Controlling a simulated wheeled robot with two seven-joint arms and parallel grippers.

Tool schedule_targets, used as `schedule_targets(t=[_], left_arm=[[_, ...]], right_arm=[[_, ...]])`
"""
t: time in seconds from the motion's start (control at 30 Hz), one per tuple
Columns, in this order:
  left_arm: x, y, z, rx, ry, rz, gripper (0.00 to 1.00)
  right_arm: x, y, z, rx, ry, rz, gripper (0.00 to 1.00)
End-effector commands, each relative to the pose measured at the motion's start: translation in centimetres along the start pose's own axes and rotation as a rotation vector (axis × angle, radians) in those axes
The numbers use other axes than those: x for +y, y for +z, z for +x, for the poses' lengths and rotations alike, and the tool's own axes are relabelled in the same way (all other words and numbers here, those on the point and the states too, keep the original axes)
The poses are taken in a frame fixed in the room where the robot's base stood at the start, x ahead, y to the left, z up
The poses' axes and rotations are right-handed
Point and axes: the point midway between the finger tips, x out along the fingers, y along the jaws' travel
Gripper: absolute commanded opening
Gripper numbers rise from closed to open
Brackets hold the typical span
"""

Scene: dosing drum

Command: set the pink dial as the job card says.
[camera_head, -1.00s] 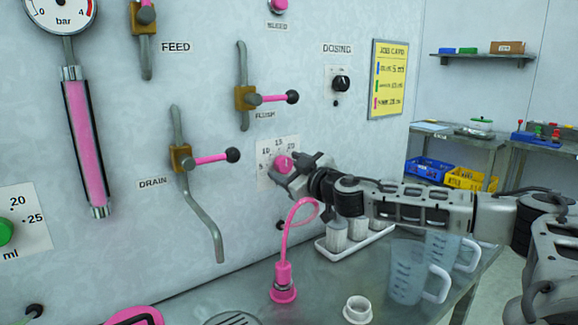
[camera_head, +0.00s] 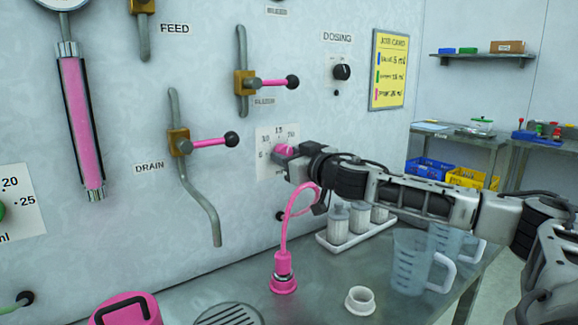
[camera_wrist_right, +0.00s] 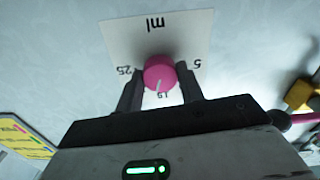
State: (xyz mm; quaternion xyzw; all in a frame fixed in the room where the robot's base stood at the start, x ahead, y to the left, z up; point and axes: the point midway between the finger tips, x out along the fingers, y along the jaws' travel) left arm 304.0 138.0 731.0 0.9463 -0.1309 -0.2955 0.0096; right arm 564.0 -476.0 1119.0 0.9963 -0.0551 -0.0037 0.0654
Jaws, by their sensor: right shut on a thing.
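The pink dial (camera_head: 283,149) sits on a white scale plate (camera_head: 264,140) on the wall panel. My right gripper (camera_head: 290,156) is at it, partly hiding the plate. In the right wrist view the fingers stand on either side of the pink dial (camera_wrist_right: 160,73), shut on it. That view is upside down, with 25 left, 5 right and 15 below. The dial's white mark points down, close to 15. The yellow job card (camera_head: 389,75) hangs on the wall; its pink line appears to read 25 ml, in small print. My left gripper is not in view.
The drain valve lever (camera_head: 212,141) and another pink lever (camera_head: 275,82) stick out left of the dial. A pink hose (camera_head: 287,225) rises below my right arm. Clear jugs (camera_head: 414,262), a tray of bottles (camera_head: 346,238) and a white ring (camera_head: 359,301) stand on the bench.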

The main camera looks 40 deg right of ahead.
Motion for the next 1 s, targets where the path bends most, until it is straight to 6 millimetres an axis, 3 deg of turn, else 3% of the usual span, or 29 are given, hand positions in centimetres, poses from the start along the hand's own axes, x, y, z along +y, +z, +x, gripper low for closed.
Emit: schedule_targets(t=[0.5, 1.0], left_arm=[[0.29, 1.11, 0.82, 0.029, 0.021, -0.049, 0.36], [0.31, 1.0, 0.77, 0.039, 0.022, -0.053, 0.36]], right_arm=[[-0.07, 0.16, 0.01, 0.001, -0.001, 0.364, 0.15], [0.02, -0.03, 0.0, 0.0, 0.001, 0.448, 0.15]])
